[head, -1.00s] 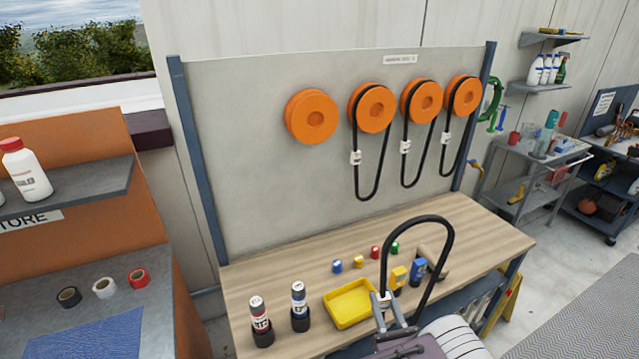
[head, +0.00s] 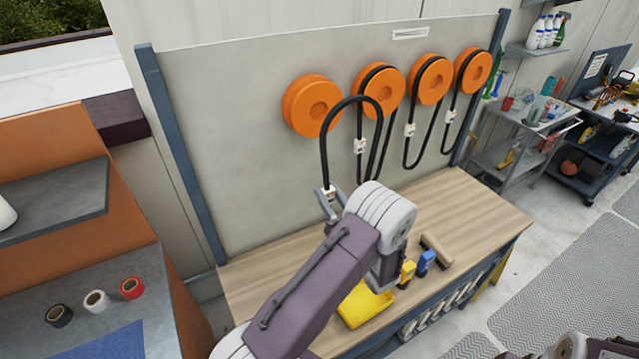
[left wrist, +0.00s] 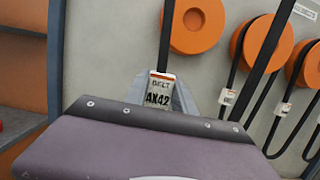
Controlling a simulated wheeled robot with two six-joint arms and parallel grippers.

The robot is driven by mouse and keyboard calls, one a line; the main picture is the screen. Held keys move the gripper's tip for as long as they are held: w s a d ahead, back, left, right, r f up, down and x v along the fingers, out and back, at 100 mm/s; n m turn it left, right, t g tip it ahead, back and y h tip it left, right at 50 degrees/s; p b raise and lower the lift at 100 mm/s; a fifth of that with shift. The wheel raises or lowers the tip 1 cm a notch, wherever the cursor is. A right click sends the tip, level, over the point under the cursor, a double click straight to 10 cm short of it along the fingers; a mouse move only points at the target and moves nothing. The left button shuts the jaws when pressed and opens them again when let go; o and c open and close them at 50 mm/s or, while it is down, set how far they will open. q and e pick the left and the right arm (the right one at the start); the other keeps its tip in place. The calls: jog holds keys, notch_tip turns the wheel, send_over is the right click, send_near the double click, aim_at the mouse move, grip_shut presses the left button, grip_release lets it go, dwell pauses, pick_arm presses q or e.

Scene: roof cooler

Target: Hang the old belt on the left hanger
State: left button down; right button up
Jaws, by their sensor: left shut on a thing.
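The old belt (head: 323,150) is a black loop with a white tag reading "BELT AX42" in the left wrist view (left wrist: 160,92). My left gripper (head: 329,198) is shut on it at the tag, and the loop stands up above the fingers. The left hanger (head: 312,105) is the leftmost orange disc on the grey panel and carries no belt; it also shows in the left wrist view (left wrist: 193,25). In the head view the loop's top overlaps the hanger's lower right edge. Whether they touch I cannot tell. My right gripper is not in view.
The second hanger (head: 377,90), third hanger (head: 430,80) and fourth hanger (head: 473,71) each carry a tagged black belt. My left arm hides part of the bench.

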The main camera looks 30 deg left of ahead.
pick_arm(q)
jog(key=shift+s+d+r, duration=0.25)
jog(key=shift+d, duration=0.25)
jog(key=shift+s+d+r, duration=0.2)
jog(key=shift+d+r, duration=0.05)
jog(key=shift+d, duration=0.2)
jog(key=w+a, duration=0.3)
jog(key=a, duration=0.4)
jog(key=w+a+f, duration=0.1)
jog(key=w+a, duration=0.3)
jog(key=a, duration=0.3)
jog(key=shift+w+a+b, duration=0.2)
jog(key=shift+w+b, duration=0.05)
jog(key=shift+b, duration=0.15)
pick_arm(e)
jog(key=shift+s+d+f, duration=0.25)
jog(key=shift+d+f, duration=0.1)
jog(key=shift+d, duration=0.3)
pick_arm(q)
jog(key=shift+d+b, duration=0.1)
jog(key=shift+b, duration=0.4)
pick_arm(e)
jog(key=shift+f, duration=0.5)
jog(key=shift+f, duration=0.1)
